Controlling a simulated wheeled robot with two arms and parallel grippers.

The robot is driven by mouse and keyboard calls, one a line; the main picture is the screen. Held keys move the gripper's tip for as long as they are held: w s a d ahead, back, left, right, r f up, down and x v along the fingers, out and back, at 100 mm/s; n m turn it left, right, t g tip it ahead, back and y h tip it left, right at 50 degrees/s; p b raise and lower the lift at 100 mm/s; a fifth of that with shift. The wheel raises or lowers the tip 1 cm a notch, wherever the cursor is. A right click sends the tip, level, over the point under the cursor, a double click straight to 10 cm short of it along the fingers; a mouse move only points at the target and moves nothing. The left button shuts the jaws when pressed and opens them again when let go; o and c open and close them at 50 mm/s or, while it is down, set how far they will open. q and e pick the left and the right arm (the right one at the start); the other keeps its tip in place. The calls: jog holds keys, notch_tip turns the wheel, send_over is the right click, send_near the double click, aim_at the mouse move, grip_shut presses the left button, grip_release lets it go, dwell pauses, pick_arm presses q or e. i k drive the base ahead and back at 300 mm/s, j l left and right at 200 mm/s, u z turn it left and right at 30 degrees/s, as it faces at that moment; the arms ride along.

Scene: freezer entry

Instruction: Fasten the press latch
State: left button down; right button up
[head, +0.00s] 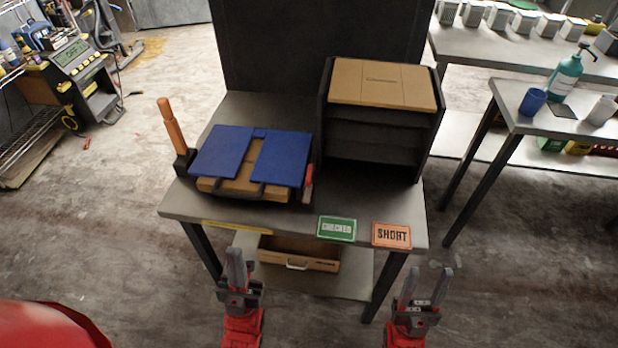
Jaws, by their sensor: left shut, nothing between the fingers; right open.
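The press (255,190) sits on the left of the grey table, with two blue panels (280,158) lying flat over a brown board. A long orange lever handle (170,125) stands up at its left side, leaning slightly. A small red and grey piece, possibly the latch (308,184), is at its right front side; whether it is fastened I cannot tell. My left gripper (238,258) is shut and empty in front of the table, below the press. My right gripper (426,282) is open and empty, in front of the table's right corner. Neither touches the press.
A black shelf rack (378,130) with a cardboard box on top stands right of the press. A green "CHECKED" card (337,228) and an orange "SHORT" card (391,235) lie at the front edge. A side table (560,115) stands right.

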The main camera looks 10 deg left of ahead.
aim_at(308, 183)
jog(key=u, duration=0.5)
jog(key=l+u, duration=0.35)
jog(key=k+l+u, duration=0.1)
jog(key=l+u, duration=0.2)
jog(key=l, duration=0.15)
jog(key=k+l+u, duration=0.1)
jog(key=l+u, duration=0.25)
jog(key=k+l, duration=0.1)
jog(key=l, duration=0.3)
jog(key=k+l+u, duration=0.1)
jog(key=l, duration=0.25)
jog(key=k+l, duration=0.2)
jog(key=l, duration=0.15)
jog(key=k+l+u, duration=0.1)
jog(key=l, duration=0.3)
jog(key=k+l, duration=0.15)
jog(key=l, duration=0.2)
